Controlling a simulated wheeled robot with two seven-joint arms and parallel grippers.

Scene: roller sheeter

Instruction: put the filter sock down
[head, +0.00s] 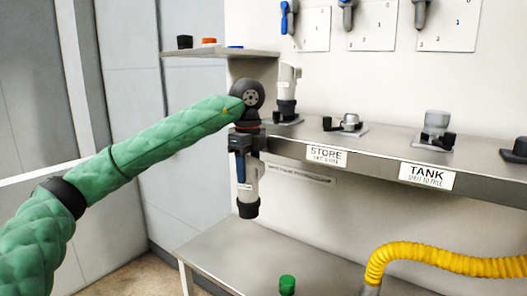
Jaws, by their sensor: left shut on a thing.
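My left gripper (245,160) hangs pointing down at the end of my green-sleeved arm, in front of the left end of the shelf. It is shut on a white cylinder with a black lower end, which I take to be the filter sock (249,188). The sock hangs roughly upright in the air above the lower table. Its upper part is partly hidden by the gripper. My right gripper is not in view.
A similar white piece with a black base (287,90) stands at the shelf's left end. The grey shelf (385,150) carries several fittings and STORE (326,155) and TANK (427,175) labels. A yellow hose (440,262) and green-capped item (287,284) are below, on or near the lower table (235,250).

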